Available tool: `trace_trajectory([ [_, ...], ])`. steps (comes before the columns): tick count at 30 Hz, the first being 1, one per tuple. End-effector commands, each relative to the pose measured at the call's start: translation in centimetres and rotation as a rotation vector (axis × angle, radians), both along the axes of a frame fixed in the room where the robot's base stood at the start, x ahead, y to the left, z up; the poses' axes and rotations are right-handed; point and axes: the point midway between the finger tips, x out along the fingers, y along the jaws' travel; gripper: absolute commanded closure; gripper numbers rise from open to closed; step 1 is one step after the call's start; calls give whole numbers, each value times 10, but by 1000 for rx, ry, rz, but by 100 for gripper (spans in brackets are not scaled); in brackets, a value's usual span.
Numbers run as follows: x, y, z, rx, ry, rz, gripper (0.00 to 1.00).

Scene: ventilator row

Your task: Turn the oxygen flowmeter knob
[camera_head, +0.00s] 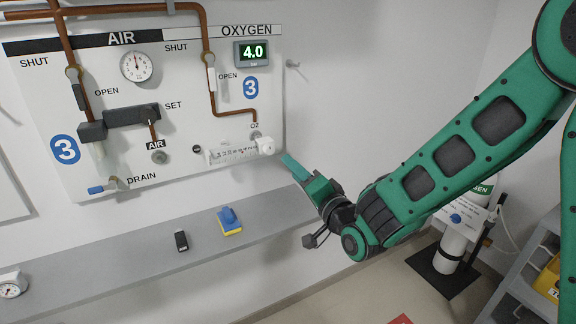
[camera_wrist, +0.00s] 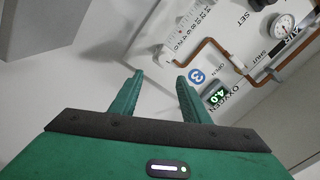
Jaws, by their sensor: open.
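The white flowmeter knob (camera_head: 265,145) sits at the right end of the clear, graduated oxygen flowmeter tube (camera_head: 232,154), at the lower right of the wall panel. In the wrist view the flowmeter's printed scale (camera_wrist: 190,28) is seen above the fingers, with the pale knob (camera_wrist: 163,56) at its lower end. My gripper (camera_head: 288,162) is just right of and below the knob in the head view, apart from it. In the wrist view my gripper (camera_wrist: 160,78) has its two green fingers spread, with nothing between them. The knob lies ahead of the gap.
The panel (camera_head: 185,100) carries copper pipes, an air gauge (camera_head: 136,66) and a green display (camera_head: 252,52) reading 4.0. A grey shelf (camera_head: 120,258) below holds a blue-and-yellow item (camera_head: 229,221) and a small dark device (camera_head: 181,240). A cylinder (camera_head: 455,245) stands right.

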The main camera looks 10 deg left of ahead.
Motion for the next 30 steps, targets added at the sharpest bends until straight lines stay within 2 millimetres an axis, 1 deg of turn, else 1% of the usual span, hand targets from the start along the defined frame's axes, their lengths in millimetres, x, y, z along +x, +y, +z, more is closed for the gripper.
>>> trace_trajectory([
  [4, -6, -6, -1, 0, -1, -1, 58],
  [13, -7, -6, -1, 0, -1, -1, 57],
  [17, -8, -4, 0, -63, -41, -2, 57],
  [20, -9, -1, 0, -216, -140, -4, 57],
  [24, -10, 3, 2, -504, -328, -15, 57],
  [27, -10, 5, 4, -681, -445, -22, 57],
  [30, -10, 6, 6, -809, -529, -29, 57],
])
